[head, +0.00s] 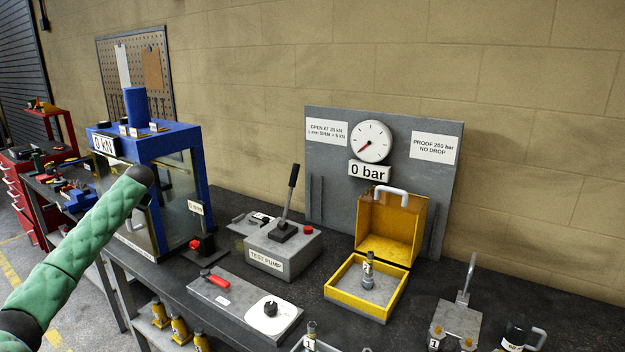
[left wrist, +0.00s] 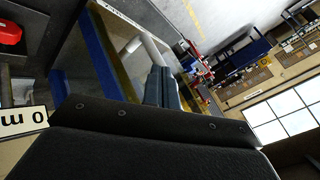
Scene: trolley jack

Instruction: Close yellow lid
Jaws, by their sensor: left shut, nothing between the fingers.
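The yellow lid (head: 405,228) stands open and upright at the back of a yellow box (head: 347,298), with a pale handle (head: 402,192) at its top. A small grey fitting (head: 367,272) stands inside the box. My left arm reaches in from the left in the head view, well to the left of the box. My left gripper (left wrist: 162,88) shows in the left wrist view with its dark fingers together and nothing seen between them. The head view does not show its fingers. The lid does not show in the left wrist view. My right gripper is in neither view.
A blue press frame (head: 170,140) stands behind my left arm. A grey test pump (head: 282,250) with an upright lever stands left of the box. A grey gauge panel (head: 335,170) rises behind it. A grey plate (head: 225,293) lies front left; a mug (head: 517,335) stands front right.

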